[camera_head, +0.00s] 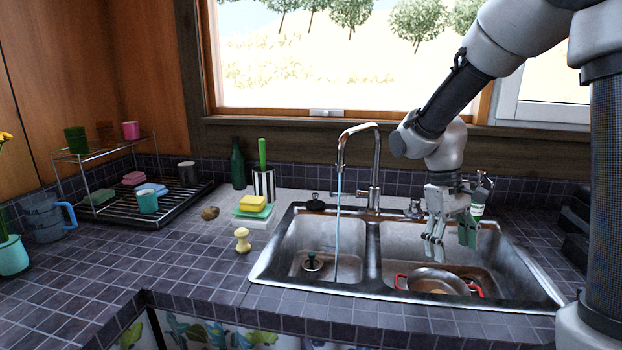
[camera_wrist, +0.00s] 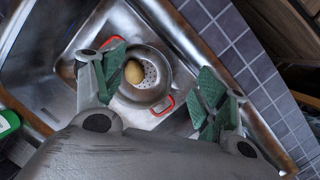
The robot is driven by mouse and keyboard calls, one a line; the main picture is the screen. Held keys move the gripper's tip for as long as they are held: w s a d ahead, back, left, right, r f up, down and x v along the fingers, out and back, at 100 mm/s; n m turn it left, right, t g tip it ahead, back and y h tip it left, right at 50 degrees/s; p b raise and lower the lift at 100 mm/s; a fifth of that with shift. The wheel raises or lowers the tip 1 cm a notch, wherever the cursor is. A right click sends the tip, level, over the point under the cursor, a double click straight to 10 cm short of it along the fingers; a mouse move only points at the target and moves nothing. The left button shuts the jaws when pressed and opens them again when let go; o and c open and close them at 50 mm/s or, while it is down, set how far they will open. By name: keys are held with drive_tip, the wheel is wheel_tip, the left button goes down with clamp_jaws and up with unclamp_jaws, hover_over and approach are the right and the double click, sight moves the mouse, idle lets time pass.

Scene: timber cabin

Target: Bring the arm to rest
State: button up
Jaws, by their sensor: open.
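My gripper (camera_head: 450,245) hangs from the arm above the right basin of the sink (camera_head: 272,262), fingers pointing down. In the wrist view my gripper (camera_wrist: 160,85) is open, with its green-padded fingers spread wide and nothing between them. Below it a metal colander (camera_head: 438,280) with red handles lies in the right basin. The wrist view shows the colander (camera_wrist: 152,92) with a brownish, potato-like item (camera_wrist: 134,72) in it. The fingers are apart from the colander.
The faucet (camera_head: 375,175) stands left of my gripper, with water running into the left basin. A bottle with a green label (camera_head: 477,205) stands behind the gripper.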

drive_tip(key=s+d+r+m+t+y, duration=0.1)
drive_tip(key=s+d+r+t, duration=0.1)
drive_tip(key=s+r, duration=0.4)
drive_tip(key=s+d+r+m+t+y, duration=0.1)
drive_tip(key=s+r+t, duration=0.4)
drive_tip(key=s, duration=0.5)
drive_tip(key=shift+d+r+m, duration=0.45)
drive_tip(key=shift+d+m, duration=0.25)
drive_tip(key=shift+d, duration=0.4)
